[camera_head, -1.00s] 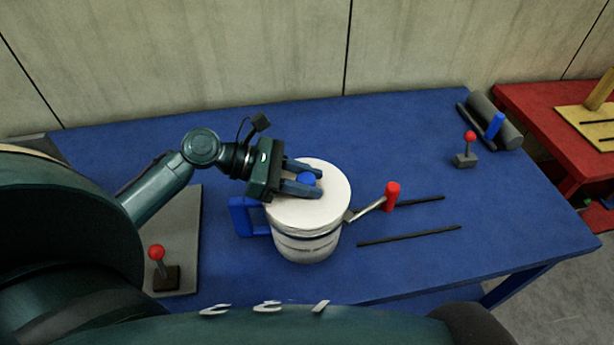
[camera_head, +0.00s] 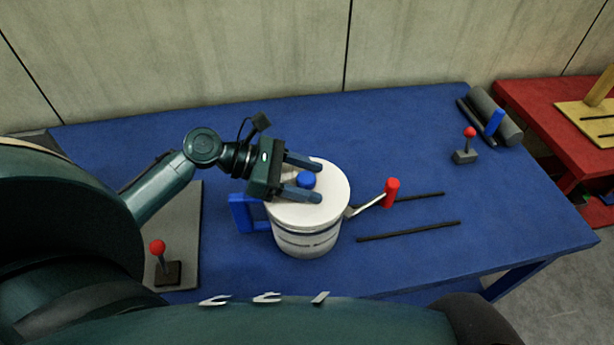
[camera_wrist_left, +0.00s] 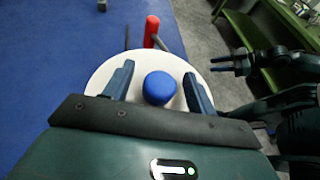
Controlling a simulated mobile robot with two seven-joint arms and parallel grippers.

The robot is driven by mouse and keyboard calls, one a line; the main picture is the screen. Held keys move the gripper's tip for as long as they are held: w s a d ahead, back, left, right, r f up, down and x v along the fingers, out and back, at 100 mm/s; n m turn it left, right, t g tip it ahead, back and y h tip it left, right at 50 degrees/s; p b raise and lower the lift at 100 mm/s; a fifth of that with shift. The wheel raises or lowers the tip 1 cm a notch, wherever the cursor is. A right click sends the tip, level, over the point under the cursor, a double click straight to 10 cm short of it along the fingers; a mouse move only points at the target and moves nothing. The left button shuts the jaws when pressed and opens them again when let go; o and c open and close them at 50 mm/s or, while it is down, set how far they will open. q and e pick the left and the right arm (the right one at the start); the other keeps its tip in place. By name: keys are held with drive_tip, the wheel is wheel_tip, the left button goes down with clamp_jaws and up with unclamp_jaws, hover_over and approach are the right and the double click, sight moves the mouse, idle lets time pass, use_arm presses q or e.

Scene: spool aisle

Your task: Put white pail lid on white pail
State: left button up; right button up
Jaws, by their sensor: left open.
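The white pail (camera_head: 306,243) stands upright on the blue table, with a blue handle at its left. The round white lid (camera_head: 332,190) lies flat on the pail's top and appears level; the wrist view also shows the lid (camera_wrist_left: 103,75). A blue knob (camera_head: 306,180) sits in the lid's middle. My left gripper (camera_head: 318,182) is open, its fingers on either side of the knob with gaps. In the left wrist view the knob (camera_wrist_left: 159,88) lies between the spread fingers. My right gripper (camera_wrist_left: 222,63) shows small at the right there, its jaws unclear.
A crank with a red grip (camera_head: 392,192) juts out right of the pail. A red-knobbed lever (camera_head: 158,250) stands at front left, another (camera_head: 468,147) at back right beside a grey cylinder (camera_head: 495,118).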

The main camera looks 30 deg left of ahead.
use_arm(q)
drive_tip(key=v, duration=0.4)
drive_tip(key=shift+s+a+b, duration=0.2)
drive_tip(key=shift+a+b, duration=0.15)
drive_tip(key=shift+a, duration=0.05)
drive_tip(key=v, duration=0.8)
drive_tip(key=shift+r+b, duration=0.1)
drive_tip(key=shift+b, duration=0.2)
drive_tip(key=shift+s+a+r, duration=0.1)
drive_tip(key=shift+a, duration=0.05)
drive_tip(key=shift+s, duration=0.1)
